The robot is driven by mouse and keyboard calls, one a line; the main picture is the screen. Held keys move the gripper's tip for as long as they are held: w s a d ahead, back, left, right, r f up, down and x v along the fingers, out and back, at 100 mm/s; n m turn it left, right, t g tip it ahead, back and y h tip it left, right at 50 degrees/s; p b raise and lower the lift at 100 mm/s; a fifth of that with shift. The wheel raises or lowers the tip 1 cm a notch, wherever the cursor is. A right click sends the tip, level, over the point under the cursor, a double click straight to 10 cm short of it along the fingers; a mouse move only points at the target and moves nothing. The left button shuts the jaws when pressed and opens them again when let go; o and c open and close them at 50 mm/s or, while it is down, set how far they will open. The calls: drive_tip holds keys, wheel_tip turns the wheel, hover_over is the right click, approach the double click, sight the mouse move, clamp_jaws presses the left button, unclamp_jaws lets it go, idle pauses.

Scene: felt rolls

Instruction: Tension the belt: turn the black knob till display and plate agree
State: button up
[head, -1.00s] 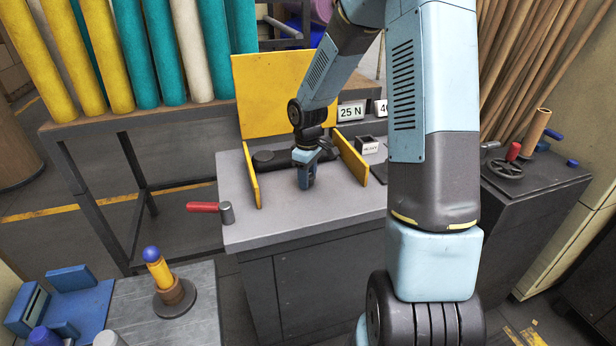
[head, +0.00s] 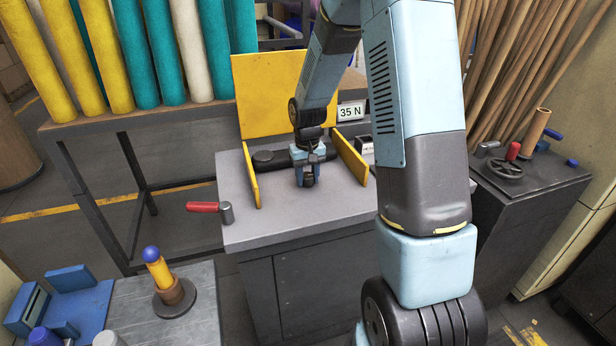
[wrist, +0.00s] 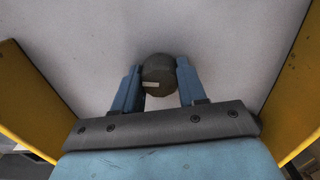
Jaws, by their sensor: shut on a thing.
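My gripper (head: 307,178) reaches down between two low yellow side guards on the grey cabinet. In the wrist view, its blue fingers are closed on both sides of the black knob (wrist: 158,72), which has a pale mark on its face. In the head view the fingers cover the knob. The display (head: 349,113) behind the cabinet's right side reads 35 N. The plate beside it is hidden behind my arm. A black rounded part (head: 266,160) lies behind my gripper; I cannot tell whether it belongs to the belt.
A yellow back panel (head: 270,95) and the right yellow guard (head: 351,159) stand close around my gripper. A red-handled lever (head: 209,207) sticks out at the cabinet's left edge. A handwheel (head: 505,169) stands on the right cabinet. The cabinet top's front is clear.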

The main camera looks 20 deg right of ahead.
sight(307, 175)
drive_tip(key=shift+m, duration=1.5)
drive_tip(key=o, duration=1.1)
drive_tip(key=shift+c, duration=0.2)
wheel_tip(307, 175, up, 14)
drive_tip(key=shift+f, duration=0.15)
